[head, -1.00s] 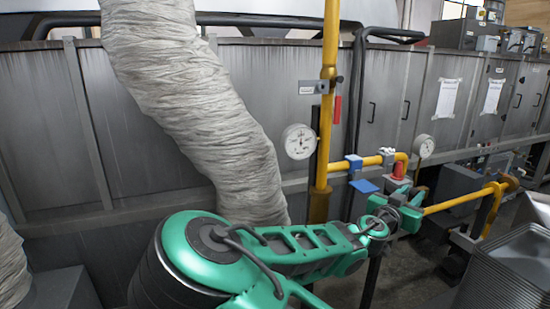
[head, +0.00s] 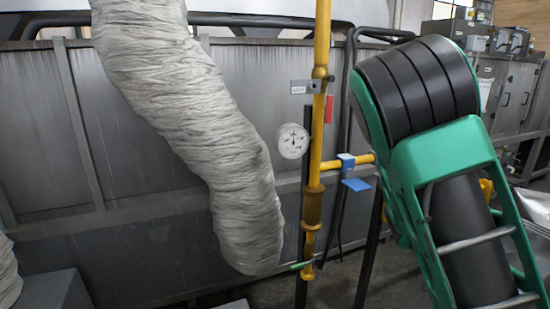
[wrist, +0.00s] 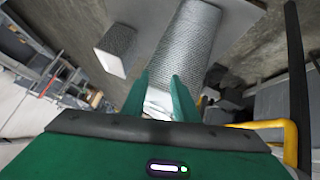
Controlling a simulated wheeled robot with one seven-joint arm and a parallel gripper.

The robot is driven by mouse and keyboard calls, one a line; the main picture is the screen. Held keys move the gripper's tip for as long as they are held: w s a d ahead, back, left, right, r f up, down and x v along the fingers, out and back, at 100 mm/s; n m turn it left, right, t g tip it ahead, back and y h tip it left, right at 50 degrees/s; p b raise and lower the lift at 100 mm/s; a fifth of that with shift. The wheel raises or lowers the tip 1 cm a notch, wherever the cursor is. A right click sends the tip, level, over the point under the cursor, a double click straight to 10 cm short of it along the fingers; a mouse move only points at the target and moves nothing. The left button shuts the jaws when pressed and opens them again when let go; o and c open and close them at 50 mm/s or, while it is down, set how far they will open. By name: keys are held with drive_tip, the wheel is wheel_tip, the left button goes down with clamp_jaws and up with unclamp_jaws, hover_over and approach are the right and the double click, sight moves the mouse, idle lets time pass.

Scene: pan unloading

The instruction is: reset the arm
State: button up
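My gripper (wrist: 160,95) shows in the wrist view as two green fingers with a gap between them. It looks open, and I see nothing held. A pale patch shows in the gap and appears to be background. In the head view my green and black arm is raised at the right, and the gripper itself is out of that view.
A wrinkled grey duct (head: 200,120) hangs before a grey metal wall (head: 130,130). Yellow pipes (head: 321,100) with a dial gauge (head: 292,141) stand right of it. Metal pans (head: 537,207) show partly behind my arm. The wrist view holds a grey textured column (wrist: 186,45).

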drive_tip(key=s+a+n+g+y, duration=0.15)
drive_tip(key=s+a+y, duration=0.3)
drive_tip(key=s, duration=0.45)
drive_tip(key=s+a+r+n+y, duration=0.4)
drive_tip(key=s+a+r, duration=0.3)
drive_tip(key=s+r, duration=0.4)
drive_tip(key=shift+s+t+y, duration=0.35)
drive_tip(key=shift+s, duration=0.35)
drive_tip(key=shift+r, duration=0.1)
